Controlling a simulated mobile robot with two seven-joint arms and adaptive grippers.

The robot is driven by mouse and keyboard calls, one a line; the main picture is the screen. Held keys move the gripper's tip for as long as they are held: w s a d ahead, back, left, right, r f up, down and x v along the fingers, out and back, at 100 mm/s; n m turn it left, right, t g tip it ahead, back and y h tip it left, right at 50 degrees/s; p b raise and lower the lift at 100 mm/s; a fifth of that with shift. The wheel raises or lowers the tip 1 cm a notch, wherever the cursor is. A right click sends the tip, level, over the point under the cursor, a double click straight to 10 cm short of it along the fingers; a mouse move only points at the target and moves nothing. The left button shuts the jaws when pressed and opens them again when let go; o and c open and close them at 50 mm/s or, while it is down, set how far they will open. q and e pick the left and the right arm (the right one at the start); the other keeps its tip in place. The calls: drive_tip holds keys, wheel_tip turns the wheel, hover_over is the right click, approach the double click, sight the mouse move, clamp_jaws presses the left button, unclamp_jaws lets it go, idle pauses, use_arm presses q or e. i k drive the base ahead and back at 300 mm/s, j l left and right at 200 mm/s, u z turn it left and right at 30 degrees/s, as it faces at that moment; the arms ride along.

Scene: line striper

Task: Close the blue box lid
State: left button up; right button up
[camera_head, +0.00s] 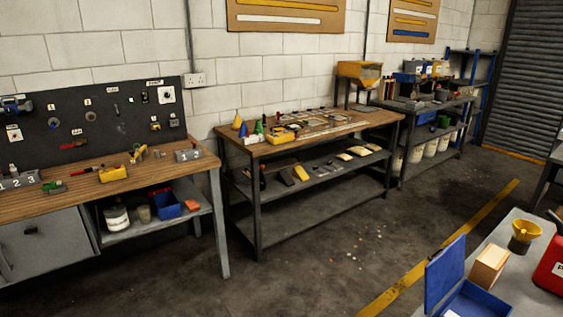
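A blue box (478,303) sits on a grey table at the bottom right, cut off by the lower edge of the picture. Its blue lid (445,272) stands open, raised roughly upright on the left side of the box. Part of the box's inside shows, and its front is out of the picture. Neither of my grippers shows in this view.
On the grey table (513,281), a wooden block (489,266) stands close beside the box, with a yellow funnel-like thing (525,231) and a red container (552,268) farther right. Cluttered workbenches (312,150) line the wall.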

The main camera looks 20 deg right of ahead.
sight(443, 271)
drive_tip(key=i+z, duration=0.2)
drive_tip(key=z, duration=0.2)
drive_tip(key=i+j+z, duration=0.2)
drive_tip(key=z, duration=0.2)
drive_tip(key=i+j+z, duration=0.15)
drive_tip(key=z, duration=0.25)
drive_tip(key=i+j+z, duration=0.15)
drive_tip(key=j+z, duration=0.25)
drive_tip(key=i+j+z, duration=0.1)
drive_tip(key=z, duration=0.3)
drive_tip(key=i+j+z, duration=0.2)
drive_tip(key=j+z, duration=0.3)
drive_tip(key=i+j+z, duration=0.1)
drive_tip(key=j+z, duration=0.9)
drive_tip(key=i, duration=0.35)
